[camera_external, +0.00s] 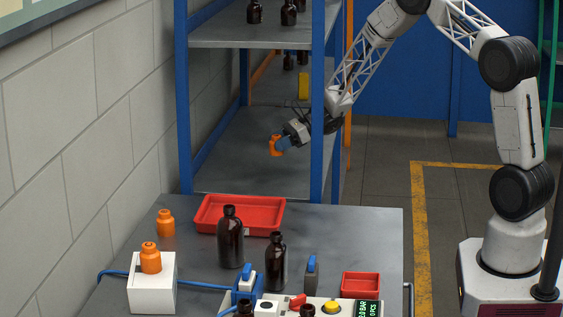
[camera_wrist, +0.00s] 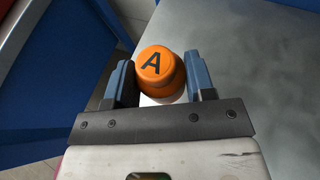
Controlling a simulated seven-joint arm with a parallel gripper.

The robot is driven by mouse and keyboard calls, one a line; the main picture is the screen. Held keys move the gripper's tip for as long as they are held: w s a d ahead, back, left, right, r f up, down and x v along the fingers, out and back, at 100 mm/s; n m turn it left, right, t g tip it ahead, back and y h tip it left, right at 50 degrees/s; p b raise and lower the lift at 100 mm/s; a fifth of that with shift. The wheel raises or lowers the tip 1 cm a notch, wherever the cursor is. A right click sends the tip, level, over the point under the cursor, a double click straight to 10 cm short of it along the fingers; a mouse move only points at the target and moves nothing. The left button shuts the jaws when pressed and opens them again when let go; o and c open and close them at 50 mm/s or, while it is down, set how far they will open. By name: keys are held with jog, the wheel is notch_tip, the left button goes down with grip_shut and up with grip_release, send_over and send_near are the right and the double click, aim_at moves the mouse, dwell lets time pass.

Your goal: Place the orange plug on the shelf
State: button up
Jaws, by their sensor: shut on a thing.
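My gripper (camera_wrist: 163,85) is shut on an orange plug (camera_wrist: 160,72) with a black letter A on its top, held between the two blue fingers in the wrist view. In the external view the plug (camera_external: 275,146) is at the tip of my gripper (camera_external: 283,143), inside the shelf unit's lower bay. The grey lower shelf (camera_external: 235,172) lies below it. I cannot tell whether the plug touches the shelf. Two other orange plugs show: one (camera_external: 165,223) on the table and one (camera_external: 150,258) on a white block.
Blue shelf posts (camera_external: 318,100) stand close to my arm. The upper shelf (camera_external: 235,35) holds amber bottles (camera_external: 254,12). On the table (camera_external: 345,225) are amber bottles (camera_external: 230,238), a large red tray (camera_external: 212,222) and a small red tray (camera_external: 360,288). The lower shelf looks mostly clear around the plug.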

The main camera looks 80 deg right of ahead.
jog(key=shift+w+r, duration=0.15)
jog(key=shift+w, duration=0.05)
jog(key=shift+f, duration=3.15)
jog(key=shift+f, duration=1.85)
jog(key=shift+f, duration=0.15)
jog(key=o, duration=0.9)
jog(key=shift+s, duration=0.1)
